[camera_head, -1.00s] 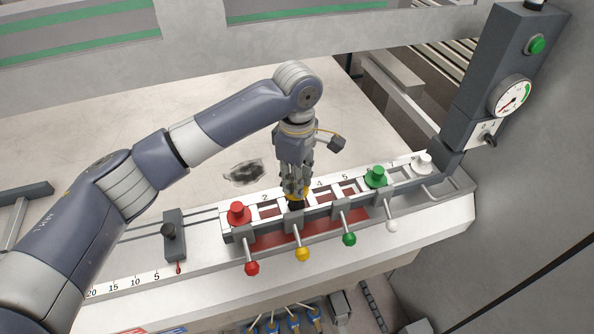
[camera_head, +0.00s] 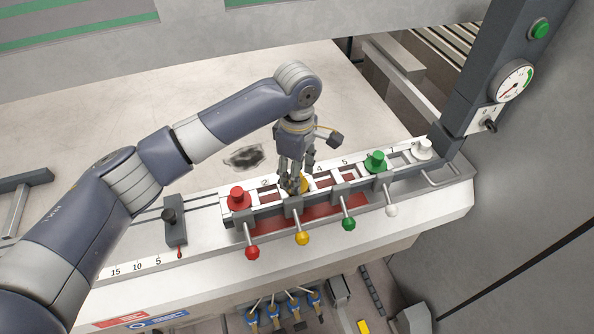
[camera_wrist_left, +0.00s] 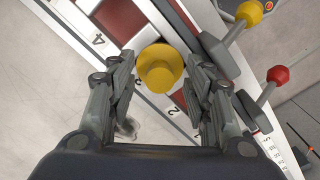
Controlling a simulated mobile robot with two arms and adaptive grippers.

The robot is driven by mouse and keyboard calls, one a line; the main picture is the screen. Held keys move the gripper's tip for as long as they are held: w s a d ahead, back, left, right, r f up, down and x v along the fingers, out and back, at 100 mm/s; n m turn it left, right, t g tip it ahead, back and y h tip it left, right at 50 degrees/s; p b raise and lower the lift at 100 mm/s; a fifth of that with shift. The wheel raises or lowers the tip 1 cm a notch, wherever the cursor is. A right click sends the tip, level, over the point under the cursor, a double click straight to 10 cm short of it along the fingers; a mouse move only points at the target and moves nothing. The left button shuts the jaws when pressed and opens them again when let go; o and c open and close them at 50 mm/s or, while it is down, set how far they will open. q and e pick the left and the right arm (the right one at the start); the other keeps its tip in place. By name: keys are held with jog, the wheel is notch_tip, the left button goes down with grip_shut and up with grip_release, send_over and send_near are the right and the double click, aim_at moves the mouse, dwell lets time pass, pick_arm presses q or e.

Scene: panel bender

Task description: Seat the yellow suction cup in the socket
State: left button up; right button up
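The yellow suction cup (camera_head: 301,183) is at the white numbered rail (camera_head: 331,178), between the red cup and the green cup, near the 3 mark. In the left wrist view the yellow cup (camera_wrist_left: 160,68) shows from above, over the rail. My left gripper (camera_head: 293,188) points down around it. In that view the gripper's fingers (camera_wrist_left: 163,62) stand on either side of the cup, with a small gap visible on each side. The cup's underside and the socket beneath it are hidden, so I cannot tell how deep it sits. My right gripper is not in view.
The red cup (camera_head: 238,199), green cup (camera_head: 376,162) and white cup (camera_head: 422,150) stand along the rail. Red, yellow (camera_head: 303,238), green and white levers stick out in front. A gauge post (camera_head: 478,90) rises at the right. Bare table lies behind the rail.

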pick_arm(q)
notch_tip(320, 180, up, 12)
dwell(0.6)
dwell(0.5)
